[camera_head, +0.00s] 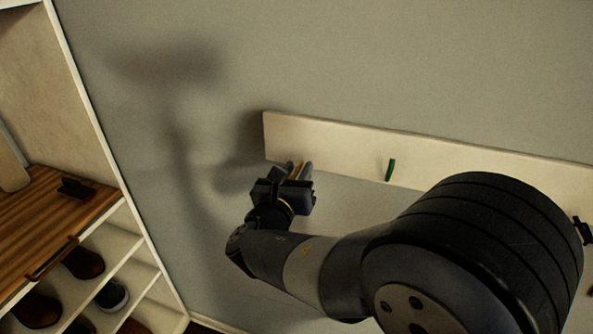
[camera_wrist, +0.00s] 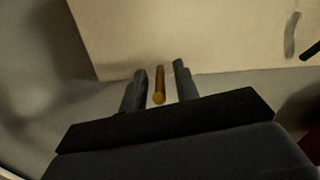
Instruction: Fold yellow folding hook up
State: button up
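The yellow folding hook (camera_wrist: 159,84) shows in the wrist view as a short rod with a rounded near end, at the lower edge of a white board (camera_wrist: 200,35). My gripper (camera_wrist: 158,79) is open, with one finger on each side of the hook. Narrow gaps show between the hook and both fingers. In the head view my gripper (camera_head: 300,172) is at the left end of the board, and only a sliver of the yellow hook (camera_head: 297,169) shows, mostly hidden by the fingers. I cannot tell the hook's exact fold angle.
The board is fixed to a grey wall (camera_head: 330,60). A green hook (camera_head: 390,170) is on it to the right, and a dark hook (camera_head: 583,230) is at the far right. A shelf with a wooden top (camera_head: 40,225) and shoes (camera_head: 84,262) stands at the left.

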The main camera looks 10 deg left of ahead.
grip_shut()
jog(key=shift+r, duration=0.15)
dwell(0.4)
jog(key=g+p, duration=0.1)
jog(key=p, duration=0.2)
jog(key=shift+r, duration=0.4)
jog(key=shift+r+g+p, duration=0.25)
jog(key=shift+g+p, duration=0.45)
jog(key=shift+p, duration=0.55)
jog(key=shift+w+g+p, duration=0.15)
jog(key=shift+g+p, duration=0.5)
jog(key=shift+g, duration=0.35)
jog(key=shift+w+r+g, duration=0.1)
jog(key=shift+r+g, duration=0.05)
jog(key=shift+g, duration=0.6)
jog(key=shift+w+r+g, duration=0.1)
jog(key=shift+r+g, duration=0.05)
jog(key=shift+g, duration=0.6)
